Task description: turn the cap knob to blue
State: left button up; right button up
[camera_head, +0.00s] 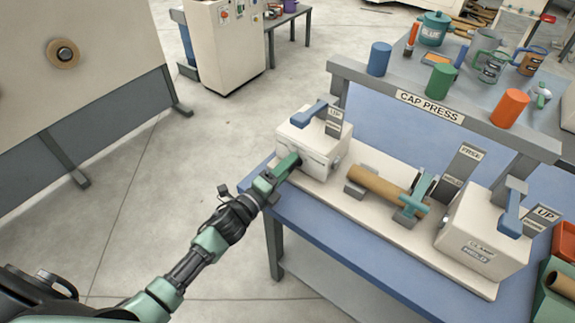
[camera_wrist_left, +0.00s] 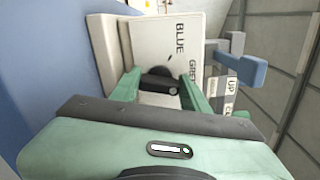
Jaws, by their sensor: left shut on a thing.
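The cap knob (camera_wrist_left: 158,80) is a dark knob on the front of a white box (camera_head: 314,146) at the left end of the press bench. In the left wrist view the words BLUE and a partly hidden second label stand on the box face beside the knob. My left gripper (camera_head: 289,165) reaches that face, and in the left wrist view its green fingers (camera_wrist_left: 160,90) are on both sides of the knob, shut on it. The gripper hides most of the knob in the head view. I cannot tell which label the knob points to. My right gripper is not in view.
A blue lever (camera_head: 308,112) with an UP plate is on the box. Blue, green and orange caps stand on the CAP PRESS shelf (camera_head: 455,118).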

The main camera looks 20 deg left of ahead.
pick_arm(q)
jog(key=n, duration=0.3)
jog(key=shift+n+p, duration=0.35)
jog(key=shift+n, duration=0.05)
jog(key=n, duration=0.3)
jog(key=shift+f+n+p, duration=0.15)
jog(key=shift+n+p, duration=0.15)
jog(key=shift+p, duration=0.05)
jog(key=n+p, duration=0.1)
jog(key=n, duration=0.3)
jog(key=shift+d+f+n, duration=0.1)
jog(key=shift+f+n, duration=0.1)
jog(key=shift+n, duration=1.3)
jog(key=shift+s+n, duration=0.1)
jog(key=shift+n, duration=0.2)
jog(key=o, duration=1.4)
jog(key=shift+c, duration=0.2)
